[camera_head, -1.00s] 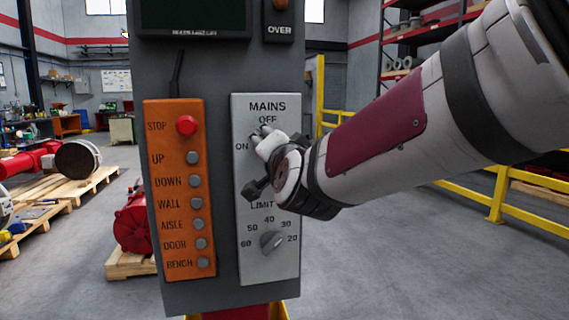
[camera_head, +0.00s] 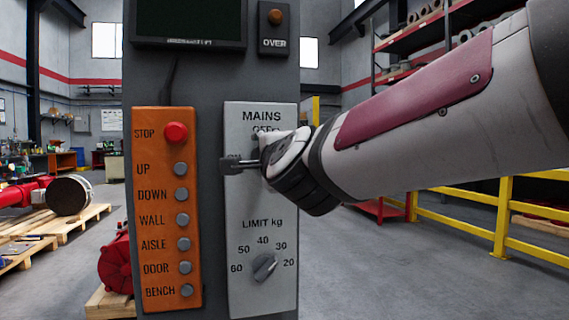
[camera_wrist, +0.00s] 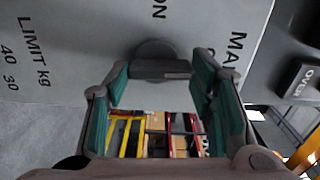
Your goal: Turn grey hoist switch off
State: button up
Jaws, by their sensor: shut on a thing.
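The grey switch panel (camera_head: 280,210) faces me in the head view, with MAINS at its top. I cannot read the switch's exact position from the head view.
An orange button panel (camera_head: 167,210) with a red STOP button (camera_head: 176,133) is just left of the grey panel. A LIMIT kg knob (camera_head: 264,267) is below my gripper. The OVER button box (camera_head: 275,28) is above. Yellow railing (camera_head: 470,225) stands to the right.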

jog(key=shift+d, duration=0.1)
dwell(0.3)
jog(key=o, duration=1.2)
jog(key=shift+c, duration=0.2)
jog(key=v, duration=1.2)
